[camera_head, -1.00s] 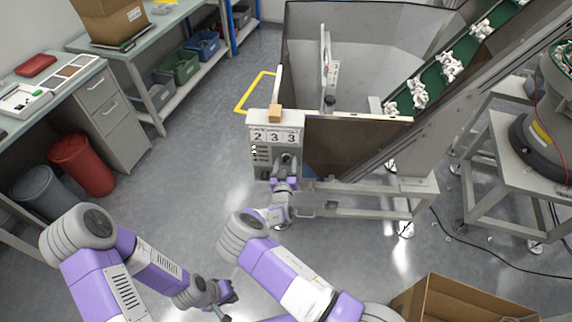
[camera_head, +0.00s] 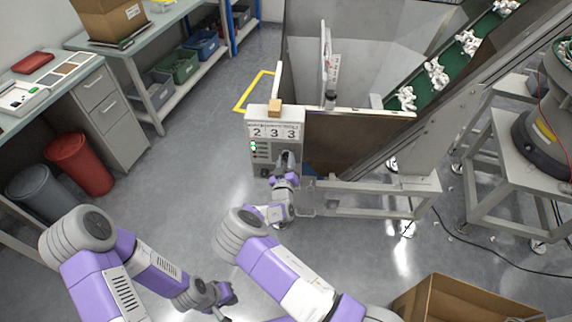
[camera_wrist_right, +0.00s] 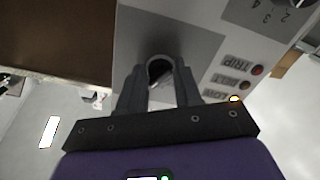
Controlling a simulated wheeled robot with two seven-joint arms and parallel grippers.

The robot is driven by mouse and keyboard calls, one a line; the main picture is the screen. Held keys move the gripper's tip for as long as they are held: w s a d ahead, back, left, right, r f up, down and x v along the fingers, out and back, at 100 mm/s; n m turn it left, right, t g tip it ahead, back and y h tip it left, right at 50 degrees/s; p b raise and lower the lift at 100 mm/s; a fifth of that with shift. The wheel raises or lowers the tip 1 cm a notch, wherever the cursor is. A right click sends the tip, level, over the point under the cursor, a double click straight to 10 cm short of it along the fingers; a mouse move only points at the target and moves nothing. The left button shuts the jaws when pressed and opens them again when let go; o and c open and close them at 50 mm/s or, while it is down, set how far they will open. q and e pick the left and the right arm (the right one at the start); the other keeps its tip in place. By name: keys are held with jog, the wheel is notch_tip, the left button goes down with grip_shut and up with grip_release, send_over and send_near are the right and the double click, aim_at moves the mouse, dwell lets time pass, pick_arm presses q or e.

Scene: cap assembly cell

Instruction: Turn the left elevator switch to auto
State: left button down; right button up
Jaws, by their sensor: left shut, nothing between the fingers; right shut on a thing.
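My right gripper (camera_head: 286,160) is at the box's lower face. In the wrist view its fingers (camera_wrist_right: 160,78) are shut on a dark round switch knob (camera_wrist_right: 159,66), whose pointer setting I cannot read. My left gripper (camera_head: 228,309) is shut and empty, low over the floor.
The hopper (camera_head: 350,140) and green conveyor (camera_head: 421,88) with white parts stand behind and right of the box. An open cardboard box (camera_head: 450,305) lies at front right. Red (camera_head: 80,165) and grey (camera_head: 40,190) bins stand at left. Floor left of the control box is clear.

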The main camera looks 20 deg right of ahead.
jog(key=shift+n+b, duration=2.05)
jog(key=shift+n, duration=0.85)
jog(key=shift+r, duration=0.1)
jog(key=o, duration=1)
jog(key=p+v, duration=0.1)
jog(key=v, duration=0.6)
jog(key=shift+s, duration=0.3)
